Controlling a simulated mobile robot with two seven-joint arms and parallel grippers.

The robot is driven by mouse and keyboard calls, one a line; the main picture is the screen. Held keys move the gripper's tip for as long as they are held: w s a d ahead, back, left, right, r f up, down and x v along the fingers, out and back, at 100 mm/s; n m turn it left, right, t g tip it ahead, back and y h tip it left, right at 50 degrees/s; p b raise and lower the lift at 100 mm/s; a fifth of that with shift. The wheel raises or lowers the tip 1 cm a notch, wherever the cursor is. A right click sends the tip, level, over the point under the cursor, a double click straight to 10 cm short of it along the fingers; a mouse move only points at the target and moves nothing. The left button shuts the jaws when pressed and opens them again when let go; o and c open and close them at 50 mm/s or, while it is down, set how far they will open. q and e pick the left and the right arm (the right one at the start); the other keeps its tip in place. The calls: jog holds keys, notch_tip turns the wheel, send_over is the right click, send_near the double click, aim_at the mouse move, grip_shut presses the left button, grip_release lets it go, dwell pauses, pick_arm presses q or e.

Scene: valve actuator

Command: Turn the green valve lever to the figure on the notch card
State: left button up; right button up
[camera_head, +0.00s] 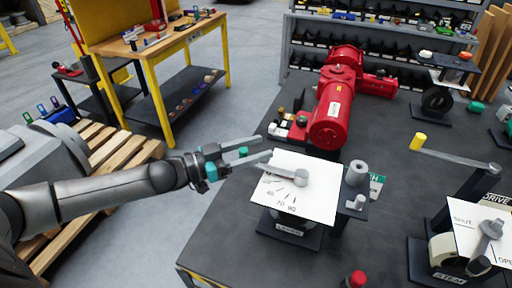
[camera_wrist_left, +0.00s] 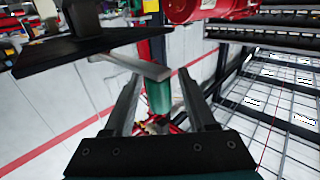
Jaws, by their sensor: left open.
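The valve's grey lever (camera_head: 280,171) runs left from a round hub on a white dial plate (camera_head: 318,204) with marks, 70 and 90 among them. Its green grip (camera_head: 243,152) is at the lever's left end. It also shows in the left wrist view (camera_wrist_left: 159,96), hanging below the grey bar. My left gripper (camera_head: 256,149) is open, with a finger to either side of the grip in the picture; contact is not clear. A green-and-white card (camera_head: 377,186) stands behind the dial, partly hidden, its figure unreadable. My right gripper is out of view.
A red actuator (camera_head: 335,115) stands behind the valve on the dark table (camera_head: 230,225). Grey fittings (camera_head: 357,173) sit close to the dial's right edge. A yellow-knobbed crank (camera_head: 455,160) and another dial plate (camera_head: 480,240) are at right. A red knob (camera_head: 357,279) is in front.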

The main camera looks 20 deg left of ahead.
pick_arm(q)
jog(key=shift+w+d, duration=0.1)
grip_shut()
dwell(0.5)
dwell(1.0)
